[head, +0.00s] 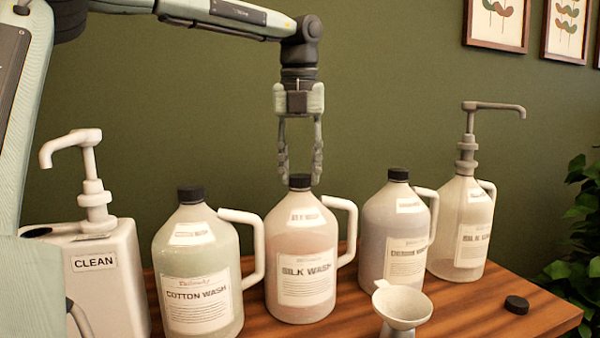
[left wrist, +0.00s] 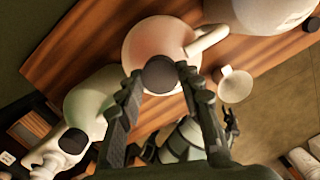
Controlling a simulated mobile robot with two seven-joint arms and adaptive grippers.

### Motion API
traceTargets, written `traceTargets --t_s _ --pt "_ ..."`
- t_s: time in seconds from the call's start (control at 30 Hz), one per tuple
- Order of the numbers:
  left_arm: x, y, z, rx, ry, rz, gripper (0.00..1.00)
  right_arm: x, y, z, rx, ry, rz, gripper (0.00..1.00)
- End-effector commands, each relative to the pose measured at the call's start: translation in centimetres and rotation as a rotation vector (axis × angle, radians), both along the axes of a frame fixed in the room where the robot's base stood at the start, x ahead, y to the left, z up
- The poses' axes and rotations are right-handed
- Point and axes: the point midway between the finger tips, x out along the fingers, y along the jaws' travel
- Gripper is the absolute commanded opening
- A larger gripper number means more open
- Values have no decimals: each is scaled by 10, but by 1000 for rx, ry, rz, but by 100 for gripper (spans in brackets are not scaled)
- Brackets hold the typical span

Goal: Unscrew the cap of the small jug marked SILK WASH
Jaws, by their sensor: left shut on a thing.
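The SILK WASH jug (head: 300,262) stands upright on the wooden table, second jug from the left, with pinkish contents and a white handle on its right. Its black cap (head: 300,181) sits on the neck. My left gripper (head: 300,178) points straight down over this jug, its fingers on either side of the cap. In the left wrist view the cap (left wrist: 159,75) lies between the two fingertips, with the pink jug (left wrist: 150,45) behind it. The fingers are shut on the cap. My right gripper is not clearly seen.
The COTTON WASH jug (head: 197,265) stands close on the left, and another capped jug (head: 394,232) on the right. A white funnel (head: 402,306) stands in front. A loose black cap (head: 516,305) lies at the right. A pump jug (head: 461,225) and a white CLEAN pump container (head: 100,270) stand at the ends.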

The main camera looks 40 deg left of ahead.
Motion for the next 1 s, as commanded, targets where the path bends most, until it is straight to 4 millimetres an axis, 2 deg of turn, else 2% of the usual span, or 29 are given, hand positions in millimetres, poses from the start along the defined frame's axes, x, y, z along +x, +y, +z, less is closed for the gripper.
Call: traceTargets --t_s 0.13,0.3,0.6,0.63,0.8,1.0 --pt "0 2 1 8 2 302 1 0 0 1 0 0 0 40" --pt "0 2 1 3 2 473 1 0 0 9 0 0 0 40" --pt "-1 2 0 3 2 519 1 0 0 9 0 0 0 40" --pt "-1 2 0 3 2 519 37 0 0 9 0 0 0 40" --pt "-1 2 0 2 2 517 56 0 0 9 0 0 0 40" --pt "0 1 0 1 1 516 56 0 0 9 0 0 0 40"
